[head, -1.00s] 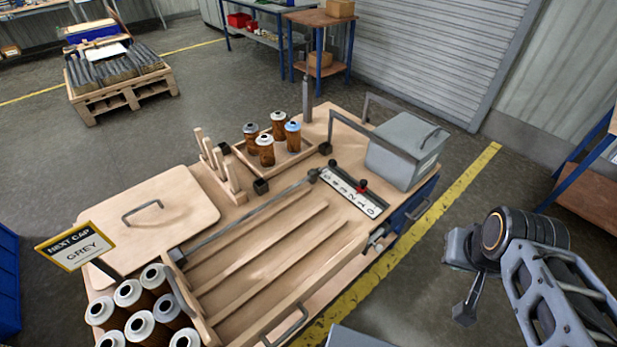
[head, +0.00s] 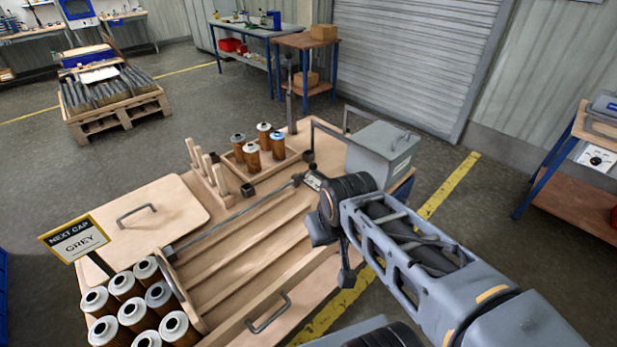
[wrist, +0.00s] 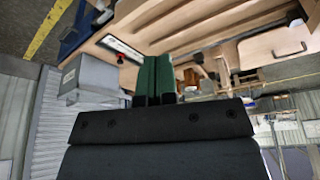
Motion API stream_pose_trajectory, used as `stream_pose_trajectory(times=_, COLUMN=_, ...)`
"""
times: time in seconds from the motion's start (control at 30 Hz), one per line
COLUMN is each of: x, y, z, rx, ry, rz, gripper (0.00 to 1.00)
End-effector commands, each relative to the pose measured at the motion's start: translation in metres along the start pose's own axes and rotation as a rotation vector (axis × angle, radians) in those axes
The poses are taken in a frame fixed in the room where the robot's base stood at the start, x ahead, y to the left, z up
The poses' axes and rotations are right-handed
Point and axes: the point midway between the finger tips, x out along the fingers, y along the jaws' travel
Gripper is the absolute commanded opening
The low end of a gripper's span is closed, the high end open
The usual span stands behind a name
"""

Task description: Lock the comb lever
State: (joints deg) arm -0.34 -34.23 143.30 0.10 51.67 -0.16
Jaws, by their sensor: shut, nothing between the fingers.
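A long grey rod (head: 235,215) runs along the grooved wooden board (head: 240,262) to a dark fitting near the bench's right side. I cannot tell for certain which part is the comb lever. A white marked scale strip (wrist: 123,47) with a red knob (wrist: 121,58) shows in the wrist view; in the head view my arm hides most of it. My gripper (wrist: 156,78) has green fingers, which are shut with nothing between them. It appears apart from the red knob. The head view does not show the fingertips.
A grey lidded box (head: 383,152) stands at the bench's back right. Capped brown cartridges (head: 252,157) stand in a tray behind the rod, near upright wooden pegs (head: 208,172). Several white-topped cartridges (head: 133,312) stand front left, beside a "NEXT CAP GREY" sign (head: 75,239).

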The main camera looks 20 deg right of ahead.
Motion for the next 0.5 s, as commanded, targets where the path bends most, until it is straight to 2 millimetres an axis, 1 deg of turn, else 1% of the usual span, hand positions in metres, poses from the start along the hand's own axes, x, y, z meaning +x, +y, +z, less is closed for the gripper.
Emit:
stream_pose_trajectory(times=0.17, x=0.0, y=0.0, z=0.0, rx=0.002, ry=-0.001, rz=-0.001, gripper=0.0)
stream_pose_trajectory(times=0.27, x=0.008, y=-0.001, z=-0.001, rx=0.045, ry=-0.017, rz=-0.021, gripper=0.0)
stream_pose_trajectory(times=0.37, x=0.029, y=-0.007, z=-0.006, rx=0.175, ry=-0.071, rz=-0.088, gripper=0.0)
stream_pose_trajectory(times=0.47, x=0.064, y=-0.013, z=-0.019, rx=0.41, ry=-0.161, rz=-0.21, gripper=0.0)
stream_pose_trajectory(times=0.5, x=0.081, y=-0.015, z=-0.028, rx=0.527, ry=-0.202, rz=-0.274, gripper=0.0)
